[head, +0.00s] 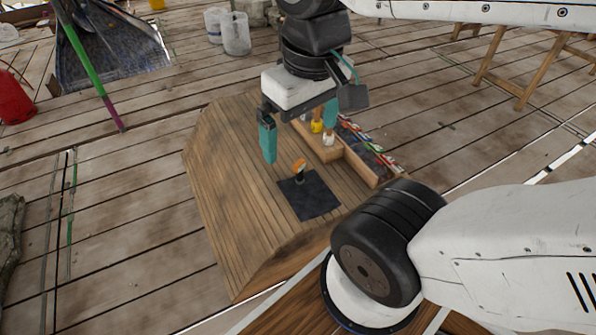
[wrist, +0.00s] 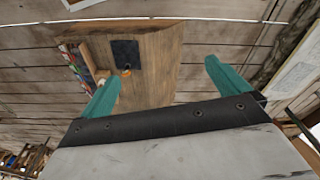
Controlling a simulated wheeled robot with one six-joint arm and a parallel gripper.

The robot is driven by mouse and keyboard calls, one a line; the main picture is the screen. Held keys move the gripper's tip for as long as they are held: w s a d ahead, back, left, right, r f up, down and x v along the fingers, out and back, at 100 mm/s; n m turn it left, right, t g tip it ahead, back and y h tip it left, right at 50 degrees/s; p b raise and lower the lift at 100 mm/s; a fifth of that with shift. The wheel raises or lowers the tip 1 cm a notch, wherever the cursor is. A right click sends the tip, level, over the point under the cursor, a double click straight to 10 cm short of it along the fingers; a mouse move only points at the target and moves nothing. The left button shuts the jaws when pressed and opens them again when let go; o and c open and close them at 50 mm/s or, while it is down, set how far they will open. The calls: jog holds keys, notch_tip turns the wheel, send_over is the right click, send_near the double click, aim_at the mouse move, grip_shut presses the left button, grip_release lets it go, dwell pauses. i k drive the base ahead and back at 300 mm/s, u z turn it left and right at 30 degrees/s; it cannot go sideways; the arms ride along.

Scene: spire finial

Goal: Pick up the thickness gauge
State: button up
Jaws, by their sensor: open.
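A small upright object with an orange top and dark lower part, probably the thickness gauge (head: 299,167), stands on a dark square mat (head: 316,199) on a wooden platform (head: 222,160). It is too small to make out in detail. In the wrist view, the gauge (wrist: 126,71) shows at the edge of the mat (wrist: 126,53), nearer the left finger. My gripper (head: 300,143) is open and empty, with its teal fingers spread above the platform, apart from the gauge. The gripper also shows in the wrist view (wrist: 162,72).
A wooden tray (head: 361,169) with several coloured items lies on the platform right of the gauge. A yellow bottle (head: 317,126) and a small white-topped item (head: 328,138) stand beside it. The platform's left part is bare. A green-and-purple pole (head: 88,65) stands left.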

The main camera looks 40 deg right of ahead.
aim_at(298, 166)
jog(key=z, duration=3.15)
jog(key=i, duration=1.1)
jog(key=u, duration=3.15)
jog(key=i, duration=0.5)
jog(key=z, duration=0.1)
